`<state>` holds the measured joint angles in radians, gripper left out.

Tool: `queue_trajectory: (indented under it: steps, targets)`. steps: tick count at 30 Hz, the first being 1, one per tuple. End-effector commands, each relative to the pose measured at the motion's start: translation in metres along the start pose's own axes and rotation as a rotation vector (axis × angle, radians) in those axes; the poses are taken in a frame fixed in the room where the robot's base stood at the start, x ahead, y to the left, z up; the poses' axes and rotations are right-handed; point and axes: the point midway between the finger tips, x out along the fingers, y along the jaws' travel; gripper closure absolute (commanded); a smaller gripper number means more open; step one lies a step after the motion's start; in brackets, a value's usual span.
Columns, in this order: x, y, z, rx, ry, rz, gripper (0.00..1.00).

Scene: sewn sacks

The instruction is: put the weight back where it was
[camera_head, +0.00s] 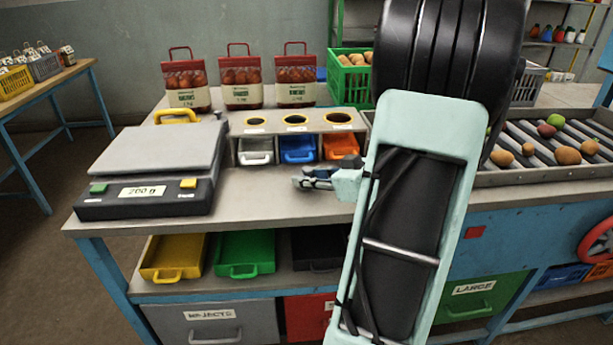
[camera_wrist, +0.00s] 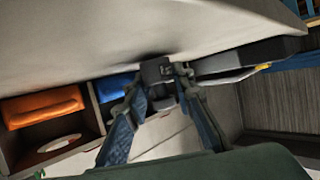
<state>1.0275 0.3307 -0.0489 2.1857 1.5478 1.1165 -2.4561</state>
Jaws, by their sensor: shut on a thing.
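My gripper (camera_head: 306,180) is low over the workbench, in front of the small blue and orange bins. In the wrist view my gripper (camera_wrist: 160,80) is shut on a small dark grey block, the weight (camera_wrist: 157,70). The weight is near the grey benchtop, with a dark shadow beside it; I cannot tell whether it touches. In the head view the fingers largely hide it. The scale (camera_head: 155,150) stands at the left of the bench with a bare grey plate. Its label reads "200 g".
A sorting rack (camera_head: 335,121) holds a white bin (camera_head: 256,151), a blue bin (camera_head: 297,150) and an orange bin (camera_head: 340,146). Red-topped bags (camera_head: 240,80) stand behind. A roller conveyor (camera_head: 545,150) with produce is at the right. The benchtop between scale and gripper is clear.

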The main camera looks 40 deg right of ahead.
Motion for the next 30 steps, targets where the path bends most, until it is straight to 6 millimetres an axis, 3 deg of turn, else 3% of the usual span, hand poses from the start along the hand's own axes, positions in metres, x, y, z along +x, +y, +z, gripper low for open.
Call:
queue_trajectory:
  steps: [14,15,19,30]
  targets:
    - [0.0016,-0.0004,0.0046,-0.002,0.002,0.000,1.00]
    - [0.0015,-0.0005,0.0048,-0.001,0.000,0.000,0.77]
    - [0.0011,-0.0005,0.0038,-0.001,0.000,0.000,0.62]
    - [0.0002,-0.0005,0.0018,0.000,0.000,0.000,0.60]
